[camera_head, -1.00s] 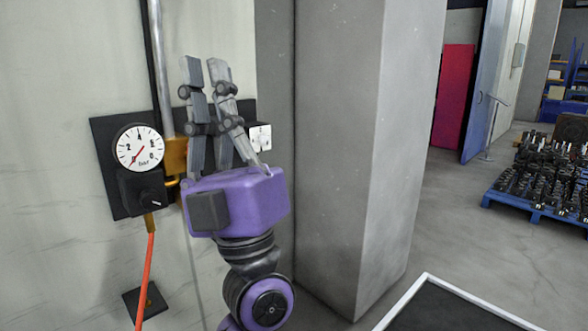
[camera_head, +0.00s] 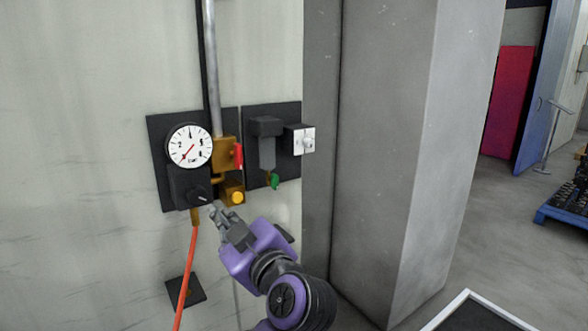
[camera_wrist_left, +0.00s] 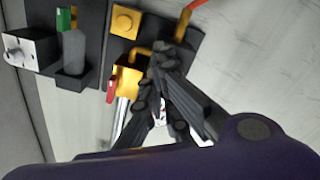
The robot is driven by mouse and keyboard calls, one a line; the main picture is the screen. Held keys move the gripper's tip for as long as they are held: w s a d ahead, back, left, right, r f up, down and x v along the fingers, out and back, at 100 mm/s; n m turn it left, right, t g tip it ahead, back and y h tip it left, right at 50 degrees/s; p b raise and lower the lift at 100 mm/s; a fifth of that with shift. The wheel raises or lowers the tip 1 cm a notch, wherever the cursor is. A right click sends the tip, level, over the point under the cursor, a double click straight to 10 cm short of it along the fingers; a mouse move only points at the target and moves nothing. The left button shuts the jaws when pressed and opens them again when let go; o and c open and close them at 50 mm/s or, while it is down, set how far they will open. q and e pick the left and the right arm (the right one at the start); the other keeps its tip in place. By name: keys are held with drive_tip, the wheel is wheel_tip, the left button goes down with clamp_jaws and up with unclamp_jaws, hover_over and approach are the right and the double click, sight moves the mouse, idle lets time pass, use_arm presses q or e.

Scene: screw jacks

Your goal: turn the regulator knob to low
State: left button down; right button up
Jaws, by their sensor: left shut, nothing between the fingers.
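The black regulator with its knob (camera_head: 196,197) sits on a dark wall panel, below a round white gauge (camera_head: 189,146) with a red needle pointing to the lower left. A pale mark shows on the knob. My left gripper (camera_head: 214,210) is shut and empty, its tips just right of and slightly below the knob; I cannot tell whether they touch it. In the left wrist view the shut fingers (camera_wrist_left: 164,48) cover the knob, and only a white bit of the gauge shows between them. My right gripper is in neither view.
Close by are a brass valve with a red handle (camera_head: 238,155), a yellow button (camera_head: 237,197), a filter with a green tap (camera_head: 275,181) and a white-faced box with a knob (camera_head: 308,143). An orange hose (camera_head: 186,275) hangs below. A grey pillar (camera_head: 390,150) stands right.

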sight(197, 195)
use_arm(q)
drive_tip(key=x, duration=0.6)
drive_tip(key=shift+a+r, duration=0.25)
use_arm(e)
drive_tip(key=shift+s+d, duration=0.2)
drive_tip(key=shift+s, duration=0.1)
use_arm(q)
drive_tip(key=shift+w+r, duration=0.1)
drive_tip(key=shift+r, duration=0.05)
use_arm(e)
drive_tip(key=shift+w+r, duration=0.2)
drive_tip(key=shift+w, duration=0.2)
use_arm(q)
drive_tip(key=shift+a+p, duration=0.25)
drive_tip(key=shift+p, duration=0.3)
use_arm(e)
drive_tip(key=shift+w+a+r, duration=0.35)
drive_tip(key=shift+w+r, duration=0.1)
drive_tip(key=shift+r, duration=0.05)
